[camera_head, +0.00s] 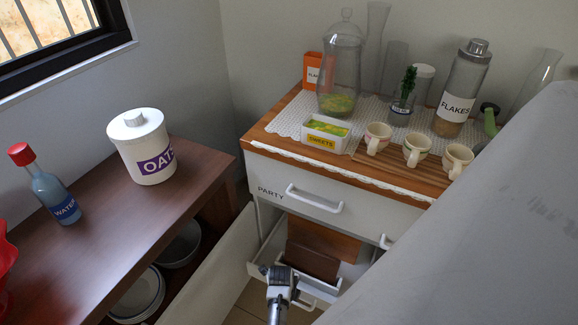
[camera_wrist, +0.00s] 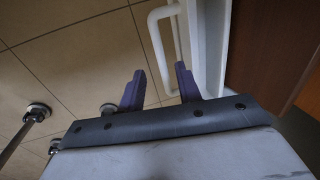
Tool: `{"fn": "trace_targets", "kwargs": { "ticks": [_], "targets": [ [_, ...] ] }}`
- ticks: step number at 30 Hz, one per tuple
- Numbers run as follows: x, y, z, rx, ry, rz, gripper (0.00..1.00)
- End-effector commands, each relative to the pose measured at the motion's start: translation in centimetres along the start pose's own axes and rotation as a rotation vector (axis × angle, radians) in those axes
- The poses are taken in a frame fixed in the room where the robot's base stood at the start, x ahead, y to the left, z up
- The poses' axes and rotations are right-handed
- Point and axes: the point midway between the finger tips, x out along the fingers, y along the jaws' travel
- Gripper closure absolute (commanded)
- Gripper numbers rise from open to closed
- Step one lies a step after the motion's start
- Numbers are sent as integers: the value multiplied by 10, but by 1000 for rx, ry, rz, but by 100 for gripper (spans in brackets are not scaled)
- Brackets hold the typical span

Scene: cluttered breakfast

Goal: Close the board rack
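The board rack (camera_head: 255,269) is a white drawer pulled out low in the cabinet, under the drawer marked PARTY. Brown boards (camera_head: 312,262) stand inside it. My gripper (camera_head: 280,271) is at the front of the rack in the head view and covers part of it. In the wrist view my gripper (camera_wrist: 160,82) has its two purple fingers spread apart. A white bar handle (camera_wrist: 156,42) on the rack's front reaches between the fingertips. I cannot tell whether the fingers touch it.
The PARTY drawer (camera_head: 310,195) above looks shut. An open cabinet door (camera_head: 215,270) stands left of the rack. A dark wooden table (camera_head: 130,225) with an oats jar (camera_head: 142,160) is at left. A large grey surface (camera_head: 490,220) blocks the right. Tiled floor (camera_wrist: 75,50) lies below.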

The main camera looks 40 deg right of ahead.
Motion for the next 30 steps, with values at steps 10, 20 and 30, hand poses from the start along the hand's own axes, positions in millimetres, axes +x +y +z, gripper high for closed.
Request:
{"fn": "trace_targets", "kwargs": {
  "ticks": [10, 20, 30],
  "targets": [
    [45, -1, 0, 0, 0, -1, 66],
    [48, -1, 0, 0, 0, -2, 66],
    [48, -1, 0, 0, 0, -2, 100]
  ]
}}
